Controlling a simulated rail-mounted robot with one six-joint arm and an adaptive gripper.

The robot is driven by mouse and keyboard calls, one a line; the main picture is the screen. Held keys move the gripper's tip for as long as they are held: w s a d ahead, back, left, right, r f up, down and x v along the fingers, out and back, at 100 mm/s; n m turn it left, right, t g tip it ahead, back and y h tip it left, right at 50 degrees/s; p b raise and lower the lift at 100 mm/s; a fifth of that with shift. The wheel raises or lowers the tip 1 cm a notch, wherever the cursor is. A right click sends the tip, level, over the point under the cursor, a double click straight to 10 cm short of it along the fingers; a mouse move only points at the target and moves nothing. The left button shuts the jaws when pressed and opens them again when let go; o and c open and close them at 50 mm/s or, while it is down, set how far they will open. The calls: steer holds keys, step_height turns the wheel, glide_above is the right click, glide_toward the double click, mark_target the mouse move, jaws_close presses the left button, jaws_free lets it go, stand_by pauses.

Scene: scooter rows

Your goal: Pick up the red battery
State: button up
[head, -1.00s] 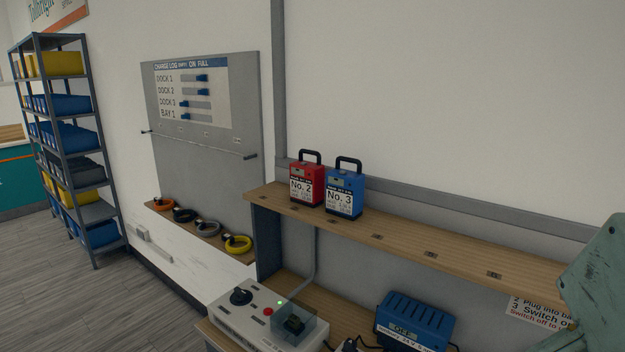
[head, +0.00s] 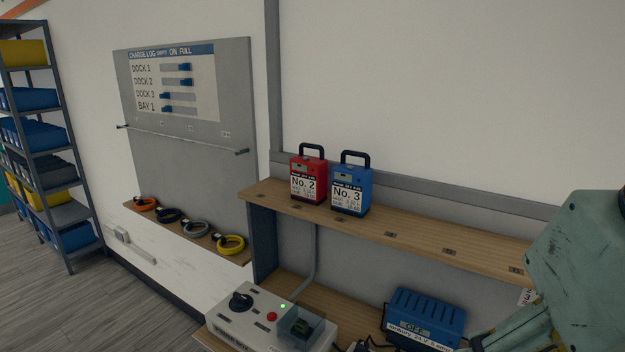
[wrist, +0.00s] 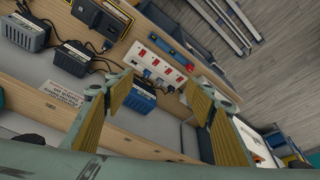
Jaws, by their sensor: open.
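The red battery (head: 308,177), marked No. 2 and with a black top handle, stands upright on the wooden shelf (head: 420,240). A blue battery (head: 350,187), marked No. 3, stands close to its right. My gripper (wrist: 160,105) shows in the wrist view, with its yellow-padded fingers spread apart and nothing held between them. Beyond the fingers is a blue charger (wrist: 138,95) on the bench. I cannot make out the red battery in the wrist view. In the head view only part of my green arm shows at the lower right, well right of the red battery.
A grey control box (head: 265,325) sits on the bench below the shelf, beside a blue charger (head: 425,318). A board with a charge log (head: 185,100) hangs left, above coloured cable rings (head: 197,228). The shelf right of the blue battery is clear.

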steer(key=w+a+r+n+y+p, duration=0.1)
steer(key=w+a+r+n, duration=0.2)
steer(key=w, duration=0.7)
steer(key=w+a+r+n+p, duration=0.1)
steer(key=w+a+r+p, duration=0.15)
steer(key=w+r, duration=0.6)
steer(key=w+a+r+n+y+p, duration=0.15)
steer(key=w+a, duration=0.25)
steer(key=w, duration=0.9)
steer(key=n+g+y+p, duration=0.1)
steer(key=n+g+p, duration=0.15)
steer(key=n, duration=0.35)
glide_toward(306, 168)
steer(key=shift+w+d+f+t+p, duration=0.1)
steer(key=shift+w+f+t+p, duration=0.25)
steer(key=shift+w+f, duration=0.8)
steer(key=shift+w+a+f+n+y, duration=0.25)
steer(key=shift+w+a, duration=0.05)
steer(key=shift+w, duration=0.25)
steer(key=shift+x, duration=4.25)
steer(key=shift+f, duration=0.1)
